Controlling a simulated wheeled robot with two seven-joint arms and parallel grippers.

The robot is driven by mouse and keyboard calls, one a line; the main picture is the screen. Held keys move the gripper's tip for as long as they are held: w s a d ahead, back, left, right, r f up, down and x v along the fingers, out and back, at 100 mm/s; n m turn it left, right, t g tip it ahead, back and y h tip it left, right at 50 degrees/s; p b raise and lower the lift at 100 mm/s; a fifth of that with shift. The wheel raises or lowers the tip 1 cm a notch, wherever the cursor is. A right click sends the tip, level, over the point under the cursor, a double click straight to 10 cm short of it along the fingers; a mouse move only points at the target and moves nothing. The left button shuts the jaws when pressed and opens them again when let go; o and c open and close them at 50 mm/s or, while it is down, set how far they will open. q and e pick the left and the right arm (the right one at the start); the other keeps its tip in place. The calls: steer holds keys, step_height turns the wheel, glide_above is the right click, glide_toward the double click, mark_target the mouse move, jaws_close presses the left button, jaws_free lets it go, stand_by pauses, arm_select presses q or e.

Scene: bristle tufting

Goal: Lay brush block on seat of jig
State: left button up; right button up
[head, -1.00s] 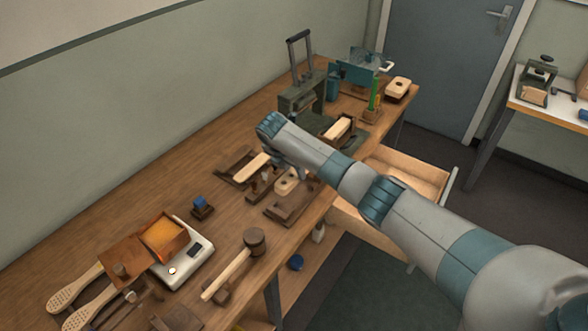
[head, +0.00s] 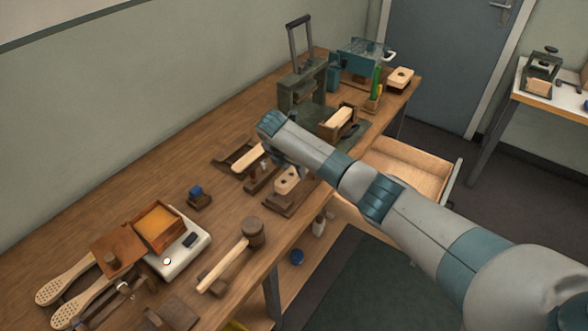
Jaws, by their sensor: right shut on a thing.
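My right gripper (head: 289,168) hangs below the wrist over the middle of the bench; its fingers are largely hidden by my arm. A pale wooden block with a dark hole (head: 287,181), apparently the brush block, is at the fingertips, and the gripper is shut on it. The block is over the back part of a dark wooden L-edged fixture (head: 279,209), which looks like the jig. I cannot tell whether the block touches its seat. My left gripper is not in view.
A long pale piece (head: 248,158) lies in a dark tray behind left. A mallet (head: 252,233) and a white scale (head: 187,257) are nearer. A green press (head: 298,88) and a clamped wooden block (head: 341,117) stand behind. An open drawer (head: 410,165) juts out at right.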

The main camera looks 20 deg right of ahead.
steer(key=shift+d+p, duration=0.1)
steer(key=shift+p, duration=0.6)
stand_by(1.4)
steer(key=shift+f, duration=0.45)
stand_by(0.4)
steer(key=shift+f+b, duration=0.85)
steer(key=shift+f, duration=0.65)
steer(key=shift+f, duration=0.55)
stand_by(0.3)
steer(key=o, duration=1.6)
steer(key=shift+r, duration=0.1)
steer(key=shift+p+v, duration=3.95)
steer(key=shift+p, duration=0.65)
